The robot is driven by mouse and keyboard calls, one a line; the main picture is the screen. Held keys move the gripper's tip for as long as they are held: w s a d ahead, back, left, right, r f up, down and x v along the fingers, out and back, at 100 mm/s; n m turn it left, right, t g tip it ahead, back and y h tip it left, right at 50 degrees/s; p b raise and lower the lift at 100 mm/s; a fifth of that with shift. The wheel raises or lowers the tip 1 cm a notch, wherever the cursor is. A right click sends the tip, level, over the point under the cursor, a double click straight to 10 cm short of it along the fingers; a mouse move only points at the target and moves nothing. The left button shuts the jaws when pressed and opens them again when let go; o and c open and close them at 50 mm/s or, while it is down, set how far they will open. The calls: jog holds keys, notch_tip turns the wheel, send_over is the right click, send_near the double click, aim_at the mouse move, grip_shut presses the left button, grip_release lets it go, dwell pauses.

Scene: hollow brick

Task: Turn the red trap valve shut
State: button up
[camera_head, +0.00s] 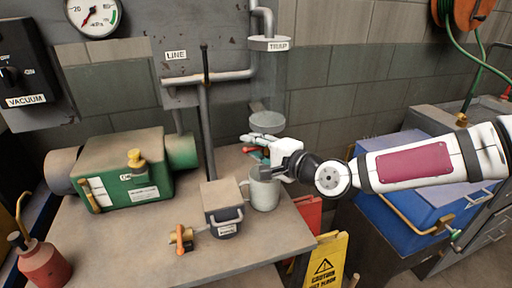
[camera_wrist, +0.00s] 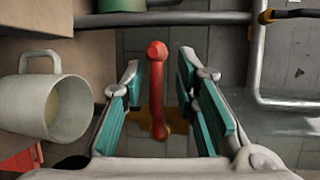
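The red trap valve handle (camera_wrist: 157,100) shows in the wrist view as a bar with rounded ends, running lengthwise between my fingers. My gripper (camera_wrist: 161,78) is open, with one teal-padded finger on each side of the handle and a visible gap on both sides. In the head view my gripper (camera_head: 258,146) is just below the glass trap (camera_head: 268,80), which has a "TRAP" label. There the handle is mostly hidden by my gripper; only a little red shows.
A mug (camera_head: 264,191) stands close below my gripper, and left of my fingers in the wrist view (camera_wrist: 35,106). A yellow caution sign (camera_head: 325,262) stands beyond the bench edge.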

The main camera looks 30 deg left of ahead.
jog(key=shift+w+d+f, duration=0.1)
jog(key=shift+w, duration=0.15)
